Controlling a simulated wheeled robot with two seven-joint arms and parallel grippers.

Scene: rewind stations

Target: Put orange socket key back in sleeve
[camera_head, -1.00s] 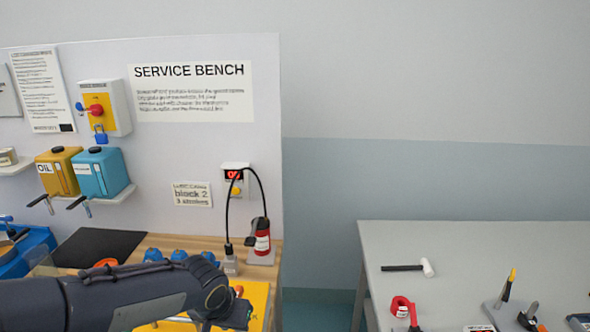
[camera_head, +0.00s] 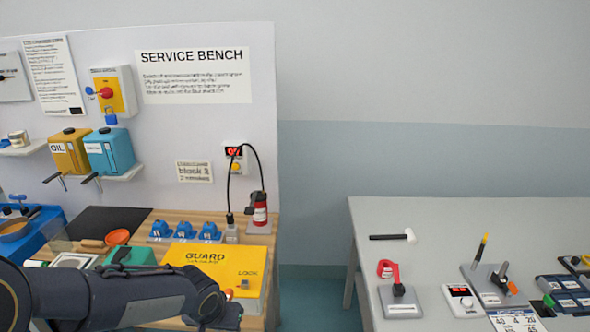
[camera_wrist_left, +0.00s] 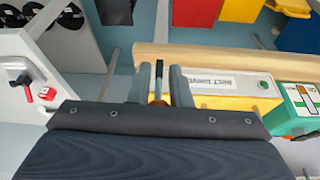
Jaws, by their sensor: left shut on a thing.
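My left gripper (camera_wrist_left: 160,82) is shut on a thin black shaft with an orange-brown part at its base. This appears to be the orange socket key (camera_wrist_left: 158,84), mostly hidden between the fingers. In the head view my left arm crosses the lower left, its wrist at the front of the yellow guard, and its fingertips are hidden. A small orange bit shows beside the wrist; I cannot tell whether it is the key. I cannot make out the sleeve for certain in either view. My right gripper is not in view.
The service bench holds the yellow guard (camera_head: 215,262), blue blocks (camera_head: 185,231), an orange funnel-like piece (camera_head: 117,237) and a red bottle (camera_head: 260,212). A grey table (camera_head: 380,225) at the right carries a hammer (camera_head: 393,237) and several stands. A floor gap separates them.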

